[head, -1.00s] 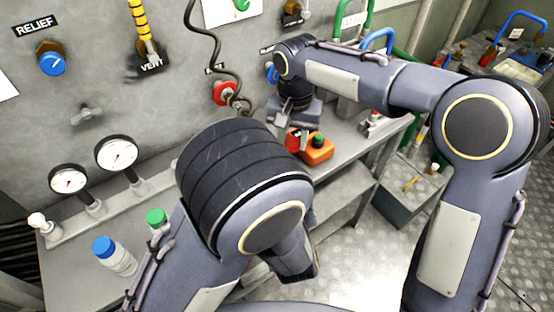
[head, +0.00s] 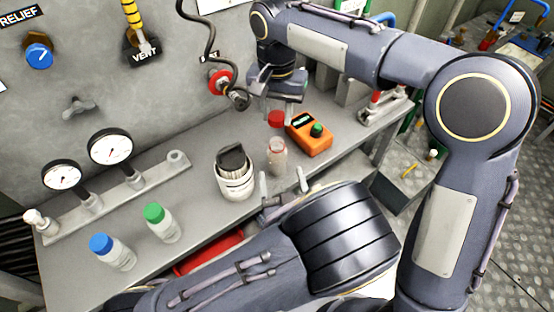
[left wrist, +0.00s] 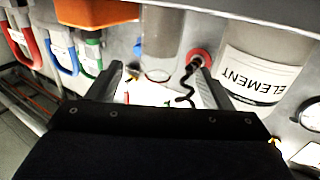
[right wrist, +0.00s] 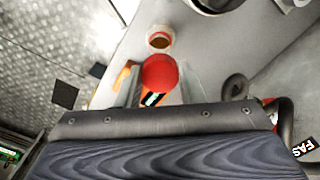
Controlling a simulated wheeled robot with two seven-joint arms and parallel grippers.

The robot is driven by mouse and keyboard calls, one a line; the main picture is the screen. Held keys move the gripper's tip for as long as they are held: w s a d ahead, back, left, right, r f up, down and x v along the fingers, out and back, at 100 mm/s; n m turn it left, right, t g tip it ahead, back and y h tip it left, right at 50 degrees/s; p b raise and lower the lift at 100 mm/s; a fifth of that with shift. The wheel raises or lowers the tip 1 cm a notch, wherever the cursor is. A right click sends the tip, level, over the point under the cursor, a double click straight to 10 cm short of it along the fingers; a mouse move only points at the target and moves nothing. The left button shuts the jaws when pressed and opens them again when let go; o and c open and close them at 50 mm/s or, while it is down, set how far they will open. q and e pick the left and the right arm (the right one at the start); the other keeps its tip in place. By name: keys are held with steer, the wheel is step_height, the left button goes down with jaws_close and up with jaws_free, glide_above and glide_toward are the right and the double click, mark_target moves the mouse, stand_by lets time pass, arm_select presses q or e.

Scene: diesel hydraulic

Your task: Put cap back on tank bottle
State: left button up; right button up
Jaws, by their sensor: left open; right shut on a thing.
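The clear tank bottle (head: 277,160) stands uncapped on the bench, its reddish-rimmed mouth also showing in the right wrist view (right wrist: 159,40). The red cap (head: 276,118) hangs above the bottle mouth, apart from it. My right gripper (head: 275,96) is shut on the cap, which sits between its fingers in the right wrist view (right wrist: 159,74). My left gripper (head: 284,185) is open and low at the bench's front edge, on the near side of the bottle. In the left wrist view the bottle (left wrist: 162,38) stands beyond the open fingers, apparently not gripped.
A white ELEMENT canister (head: 235,177) stands close left of the bottle. An orange meter (head: 309,135) is close right. A blue-capped bottle (head: 112,252) and a green-capped bottle (head: 163,223) stand farther left. A red tray (head: 208,252) lies below the front edge.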

mark_target(276, 150)
arm_select(q)
steer(key=w, duration=0.3)
steer(key=w+a, duration=0.1)
steer(key=w, duration=0.5)
steer(key=shift+w+a, duration=0.25)
steer(key=c, duration=1.5)
steer(key=shift+o, duration=0.2)
arm_select(e)
steer(key=shift+f, duration=2.5)
steer(key=shift+f, duration=0.9)
steer(key=shift+f, duration=0.55)
